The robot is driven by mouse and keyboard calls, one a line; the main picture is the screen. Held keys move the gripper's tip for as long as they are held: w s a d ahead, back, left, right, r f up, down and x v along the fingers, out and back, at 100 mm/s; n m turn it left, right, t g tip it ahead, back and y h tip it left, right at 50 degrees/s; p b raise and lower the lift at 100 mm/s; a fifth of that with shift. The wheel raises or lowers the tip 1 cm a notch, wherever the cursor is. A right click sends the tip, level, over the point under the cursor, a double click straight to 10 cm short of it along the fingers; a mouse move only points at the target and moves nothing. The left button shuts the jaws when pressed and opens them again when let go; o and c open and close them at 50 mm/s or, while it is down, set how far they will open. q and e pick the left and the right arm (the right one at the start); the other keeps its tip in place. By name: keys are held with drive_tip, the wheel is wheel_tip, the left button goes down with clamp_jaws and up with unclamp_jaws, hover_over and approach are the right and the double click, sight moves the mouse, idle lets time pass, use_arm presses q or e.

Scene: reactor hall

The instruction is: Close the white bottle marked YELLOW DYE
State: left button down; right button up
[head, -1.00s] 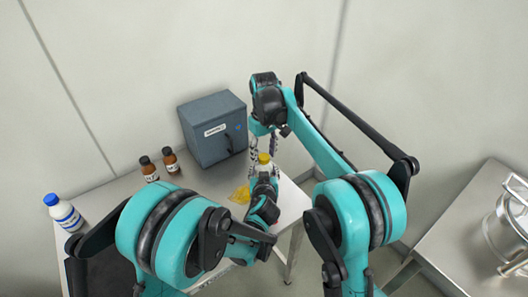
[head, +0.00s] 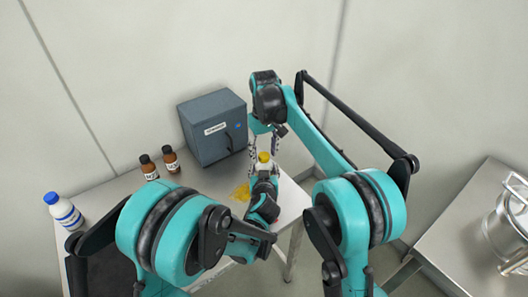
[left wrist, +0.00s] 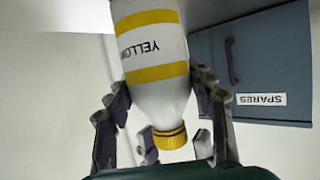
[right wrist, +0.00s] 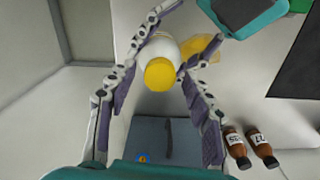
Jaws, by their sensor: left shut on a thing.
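The white bottle (left wrist: 160,50) marked YELLOW has yellow bands and a yellow cap (left wrist: 169,137) on its neck. Whether the cap is tight cannot be told. My left gripper (head: 263,172) is shut on the bottle's body, with a finger on each side in the left wrist view. In the head view the yellow cap (head: 264,157) shows above that gripper. My right gripper (head: 264,147) points down over the cap, open. In the right wrist view the cap (right wrist: 160,74) lies between its spread fingers, with no clear contact.
A grey-blue SPARES box (head: 212,128) stands at the back of the table. Two brown bottles (head: 160,164) stand left of it, and a white bottle with a blue cap (head: 63,211) farther left. A yellow patch (head: 241,193) lies beside my left gripper.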

drive_tip(key=shift+r, duration=0.1)
drive_tip(key=shift+r, duration=2.2)
drive_tip(key=shift+c, duration=0.3)
drive_tip(key=shift+r+n, duration=0.9)
drive_tip(key=shift+r, duration=0.85)
drive_tip(key=shift+f, duration=4.05)
